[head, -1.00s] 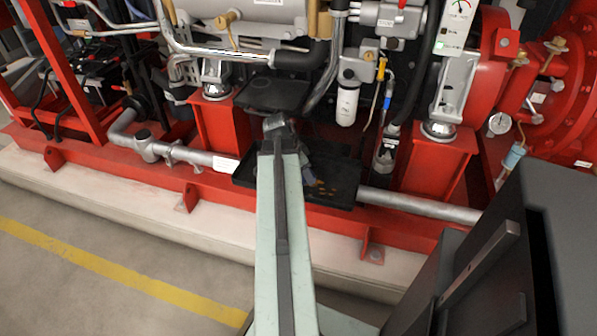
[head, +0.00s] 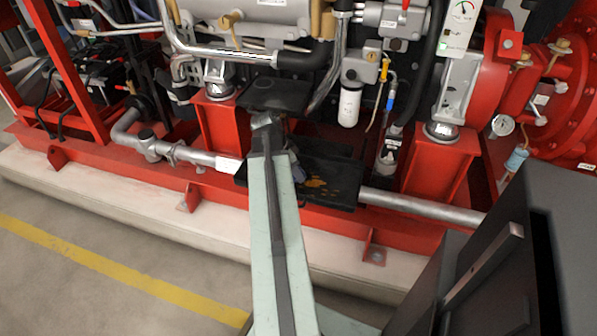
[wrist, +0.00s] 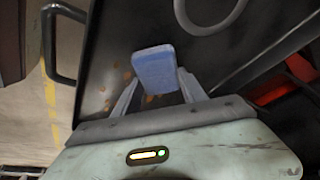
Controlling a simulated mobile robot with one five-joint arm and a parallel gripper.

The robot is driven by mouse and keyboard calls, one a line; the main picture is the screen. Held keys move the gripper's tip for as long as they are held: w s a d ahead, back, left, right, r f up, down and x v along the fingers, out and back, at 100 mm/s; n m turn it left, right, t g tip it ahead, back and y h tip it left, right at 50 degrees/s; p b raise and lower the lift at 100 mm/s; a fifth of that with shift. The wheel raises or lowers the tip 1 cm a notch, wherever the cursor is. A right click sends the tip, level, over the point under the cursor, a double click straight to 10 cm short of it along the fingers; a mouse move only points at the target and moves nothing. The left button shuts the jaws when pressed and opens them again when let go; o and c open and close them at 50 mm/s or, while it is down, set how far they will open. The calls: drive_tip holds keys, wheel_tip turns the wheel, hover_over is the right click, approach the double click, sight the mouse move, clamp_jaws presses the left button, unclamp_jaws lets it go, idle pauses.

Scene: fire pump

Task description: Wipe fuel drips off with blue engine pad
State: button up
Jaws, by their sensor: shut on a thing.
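The blue pad (wrist: 154,72) is a small block in the wrist view. My gripper (wrist: 157,88) is shut on it, with a grey finger on each side. Orange-brown fuel drips (head: 317,183) lie on the black tray (head: 338,196) under the engine, to the right of my arm in the head view. In the wrist view small drips (wrist: 128,76) show beside and below the pad on the dark tray floor (wrist: 112,48). I cannot tell whether the pad touches the tray. In the head view my arm mostly hides the gripper and pad.
A silver pipe (head: 424,207) runs along the red base frame (head: 220,196) on the tray's right. A white filter (head: 349,106) hangs above the tray. A dark loop handle (wrist: 47,45) stands at the left of the wrist view. The floor (head: 110,290) in front is clear.

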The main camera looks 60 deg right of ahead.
drive_tip(key=shift+w+a, duration=0.15)
drive_tip(key=shift+w, duration=1.4)
drive_tip(key=shift+r, duration=0.1)
wheel_tip(320, 180, up, 6)
drive_tip(key=p, duration=0.6)
drive_tip(key=shift+s, duration=0.1)
